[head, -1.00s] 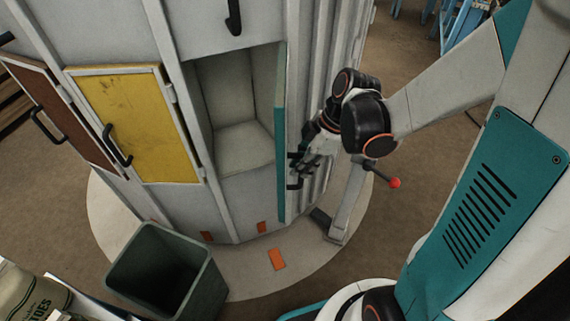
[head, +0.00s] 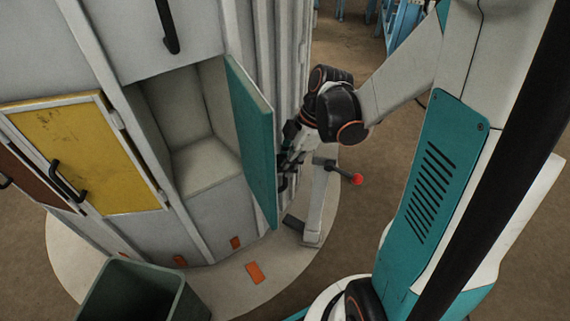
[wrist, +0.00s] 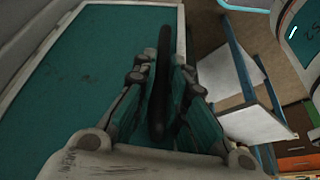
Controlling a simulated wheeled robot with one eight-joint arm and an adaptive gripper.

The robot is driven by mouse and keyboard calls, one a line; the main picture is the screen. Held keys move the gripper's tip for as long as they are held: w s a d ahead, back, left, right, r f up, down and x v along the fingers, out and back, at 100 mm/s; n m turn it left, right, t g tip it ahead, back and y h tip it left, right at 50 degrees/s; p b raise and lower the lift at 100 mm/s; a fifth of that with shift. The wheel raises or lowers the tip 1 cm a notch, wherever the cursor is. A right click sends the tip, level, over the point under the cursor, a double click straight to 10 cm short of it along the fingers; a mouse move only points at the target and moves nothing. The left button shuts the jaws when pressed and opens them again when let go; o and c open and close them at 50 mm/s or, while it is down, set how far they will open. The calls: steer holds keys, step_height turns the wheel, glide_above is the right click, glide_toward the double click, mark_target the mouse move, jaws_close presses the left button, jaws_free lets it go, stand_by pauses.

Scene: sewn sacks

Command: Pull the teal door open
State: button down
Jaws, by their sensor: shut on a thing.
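The teal door (head: 250,140) stands swung wide open on the right side of its compartment (head: 200,130), which looks empty. In the wrist view the door's teal outer face (wrist: 75,75) with a pale frame fills the left side. My gripper (head: 287,165) is at the door's outer side in the head view, partly hidden behind the door's edge. In the wrist view my gripper (wrist: 162,100) has its two fingers on either side of the dark door handle (wrist: 161,75), shut on it.
A yellow door (head: 85,150) and a brown door (head: 25,185) are shut to the left. A dark green bin (head: 130,290) stands in front of the cabinet. A post with a red-knobbed lever (head: 355,179) stands just right of my gripper. Brown floor is clear further right.

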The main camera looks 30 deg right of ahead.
steer(key=shift+w, duration=0.1)
steer(key=c, duration=1.6)
jaws_free()
steer(key=shift+r, duration=0.15)
steer(key=v, duration=1.1)
steer(key=shift+r, duration=0.3)
steer(key=shift+d, duration=0.15)
